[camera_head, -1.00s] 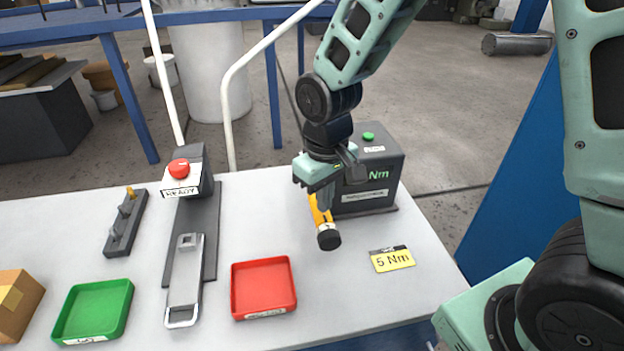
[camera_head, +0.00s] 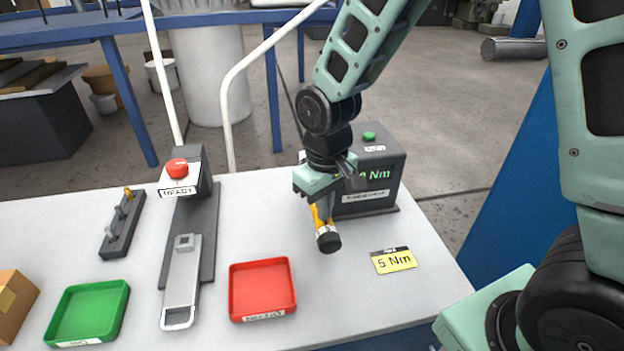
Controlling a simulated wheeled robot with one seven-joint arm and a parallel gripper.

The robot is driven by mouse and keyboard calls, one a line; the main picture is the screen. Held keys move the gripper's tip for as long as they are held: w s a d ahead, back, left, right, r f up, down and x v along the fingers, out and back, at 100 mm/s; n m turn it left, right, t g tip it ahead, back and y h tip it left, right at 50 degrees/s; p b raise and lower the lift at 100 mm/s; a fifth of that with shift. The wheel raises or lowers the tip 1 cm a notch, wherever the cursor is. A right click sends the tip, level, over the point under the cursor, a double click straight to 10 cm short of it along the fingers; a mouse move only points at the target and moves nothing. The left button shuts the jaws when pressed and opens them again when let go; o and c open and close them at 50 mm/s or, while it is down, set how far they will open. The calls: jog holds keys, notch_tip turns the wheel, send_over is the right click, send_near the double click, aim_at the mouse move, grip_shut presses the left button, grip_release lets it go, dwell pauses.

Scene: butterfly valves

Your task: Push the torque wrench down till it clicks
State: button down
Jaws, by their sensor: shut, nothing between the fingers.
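The torque wrench (camera_head: 325,232) has an orange-yellow handle with a black end and sticks out toward the front from the grey tester box (camera_head: 377,200). My gripper (camera_head: 321,205) is shut and sits above the wrench handle, with its fingers pointing down at it. Whether the fingertips touch the handle cannot be told. The wrench's far end is hidden behind my gripper. The tester has a green button (camera_head: 369,137) on top and a green display partly covered by my wrist, reading "Nm". A yellow "5 Nm" card (camera_head: 394,261) lies in front of it.
A red tray (camera_head: 262,289) and a green tray (camera_head: 88,312) lie on the white table. A grey fixture (camera_head: 182,285) with a red button (camera_head: 177,168) stands between them. A small rack (camera_head: 122,225) and a cardboard box (camera_head: 14,303) are at the left.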

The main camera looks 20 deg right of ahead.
jog(key=shift+f+b, duration=0.75)
jog(key=shift+f, duration=0.35)
jog(key=shift+r, duration=0.1)
notch_tip(320, 180, up, 9)
jog(key=p, duration=0.8)
dwell(0.5)
jog(key=s+a+r+n+b, duration=0.1)
jog(key=s+a+n+b, duration=0.1)
jog(key=s, duration=0.7)
jog(key=s+a+n+b, duration=0.2)
jog(key=s+a+b, duration=0.2)
jog(key=s, duration=0.5)
jog(key=shift+a+r+y, duration=0.15)
jog(key=shift+r+y, duration=0.15)
jog(key=shift+r, duration=0.1)
